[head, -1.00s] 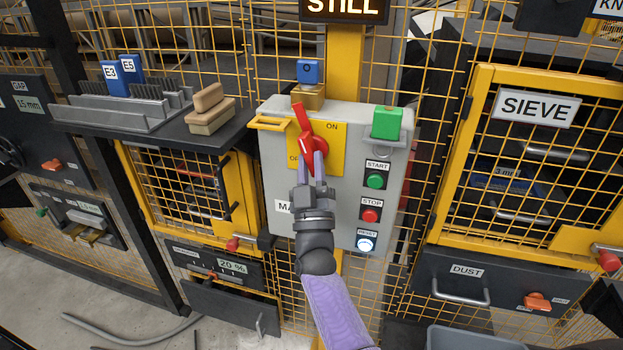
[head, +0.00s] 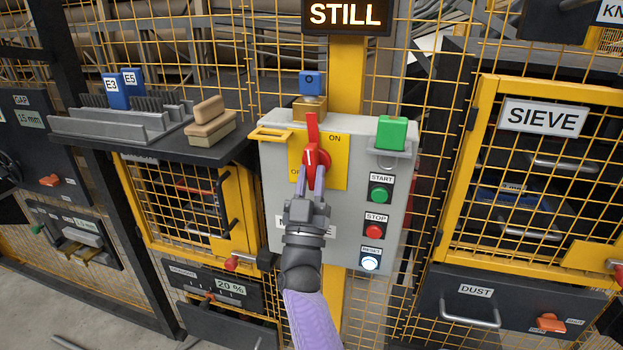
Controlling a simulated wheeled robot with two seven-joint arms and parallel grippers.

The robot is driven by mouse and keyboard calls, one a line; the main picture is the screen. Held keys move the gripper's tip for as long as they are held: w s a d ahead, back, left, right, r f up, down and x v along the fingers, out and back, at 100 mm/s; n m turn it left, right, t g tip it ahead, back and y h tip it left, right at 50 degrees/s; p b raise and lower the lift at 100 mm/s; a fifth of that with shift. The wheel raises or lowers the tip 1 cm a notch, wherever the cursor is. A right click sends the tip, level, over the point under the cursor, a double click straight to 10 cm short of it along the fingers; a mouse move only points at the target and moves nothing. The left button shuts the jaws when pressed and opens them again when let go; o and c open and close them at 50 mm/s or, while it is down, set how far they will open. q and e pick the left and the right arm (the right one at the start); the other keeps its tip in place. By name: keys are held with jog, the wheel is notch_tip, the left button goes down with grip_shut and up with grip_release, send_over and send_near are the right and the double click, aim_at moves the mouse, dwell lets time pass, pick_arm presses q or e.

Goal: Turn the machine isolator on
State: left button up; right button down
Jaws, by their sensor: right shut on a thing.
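The machine isolator is a red rotary handle (head: 312,130) on a yellow plate (head: 336,170), on the front of a grey control box (head: 350,215). Its long red lever points almost straight up, between the OFF lettering at left and the ON lettering at upper right. My right gripper (head: 311,180) comes from below and is shut on the lower part of the red handle. The fingers partly cover the handle's hub and the OFF lettering. My left gripper is not in view.
Green START (head: 379,193), red STOP (head: 374,231) and lit RESET (head: 370,262) buttons run down the box's right side. A STILL sign (head: 345,14) hangs above.

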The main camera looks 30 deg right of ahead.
jog(key=c, duration=0.7)
grip_release()
jog(key=shift+o, duration=0.9)
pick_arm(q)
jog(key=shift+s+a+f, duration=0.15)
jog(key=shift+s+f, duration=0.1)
pick_arm(e)
jog(key=v, duration=1)
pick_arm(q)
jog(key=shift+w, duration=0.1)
